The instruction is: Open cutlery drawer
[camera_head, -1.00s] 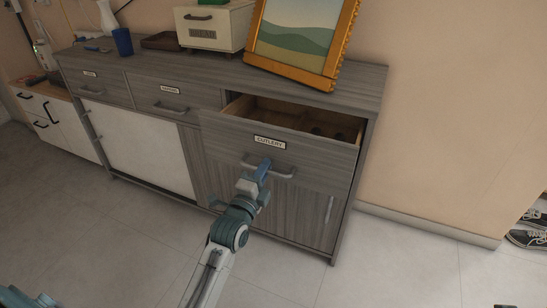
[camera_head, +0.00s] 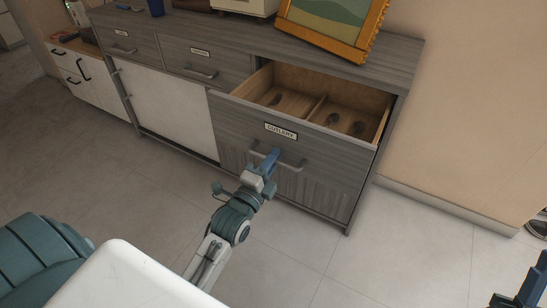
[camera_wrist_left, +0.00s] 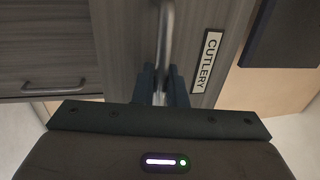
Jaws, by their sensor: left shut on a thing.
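The cutlery drawer (camera_head: 310,148) is a grey wood-grain drawer at the right of the sideboard, with a "CUTLERY" label (camera_head: 281,131). It is pulled well out, and its wooden inside shows a divider and several dark, rounded items. My left gripper (camera_head: 271,160) is shut on the drawer's metal bar handle (camera_head: 292,167). In the left wrist view the handle (camera_wrist_left: 165,35) runs between the two fingers (camera_wrist_left: 165,85), beside the label (camera_wrist_left: 207,62). A dark blue part of my right gripper (camera_head: 527,285) shows at the lower right corner, cut off by the frame edge.
Two shut drawers (camera_head: 205,60) and a white door (camera_head: 170,110) lie to the left. The tiled floor (camera_head: 400,250) in front is clear.

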